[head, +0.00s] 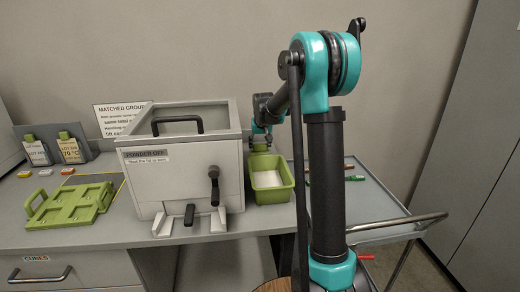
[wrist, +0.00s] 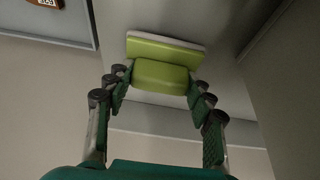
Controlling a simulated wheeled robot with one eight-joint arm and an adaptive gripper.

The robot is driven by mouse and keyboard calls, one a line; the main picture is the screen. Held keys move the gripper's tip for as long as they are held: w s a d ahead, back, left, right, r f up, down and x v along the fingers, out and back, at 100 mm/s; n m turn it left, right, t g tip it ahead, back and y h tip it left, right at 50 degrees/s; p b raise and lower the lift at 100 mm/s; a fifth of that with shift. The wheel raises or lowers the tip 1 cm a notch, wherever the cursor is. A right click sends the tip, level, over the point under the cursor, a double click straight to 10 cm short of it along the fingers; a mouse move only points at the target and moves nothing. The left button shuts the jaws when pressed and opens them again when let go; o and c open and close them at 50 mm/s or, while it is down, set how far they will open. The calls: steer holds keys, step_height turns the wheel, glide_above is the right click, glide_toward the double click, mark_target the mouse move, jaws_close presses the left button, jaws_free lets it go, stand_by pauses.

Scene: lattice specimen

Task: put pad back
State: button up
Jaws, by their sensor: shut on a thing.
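The pad (wrist: 165,48) is a green block with a white layer along one edge. In the wrist view my gripper (wrist: 162,78) is shut on its green part, one finger on each side. In the head view my gripper (head: 261,139) is just behind and above the green bin (head: 286,193), beside the powder box. A small green patch below the fingers looks like the pad (head: 260,148); most of it is hard to make out there. The bin is open-topped and has a white surface inside.
The grey powder box (head: 160,185) with black handles stands left of the bin. A grey cart (head: 375,205) with pens is at right. My arm hides part of the bench.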

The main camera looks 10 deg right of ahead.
steer(key=shift+f, duration=0.7)
steer(key=o, duration=1.2)
steer(key=shift+f, duration=0.1)
steer(key=v, duration=1.2)
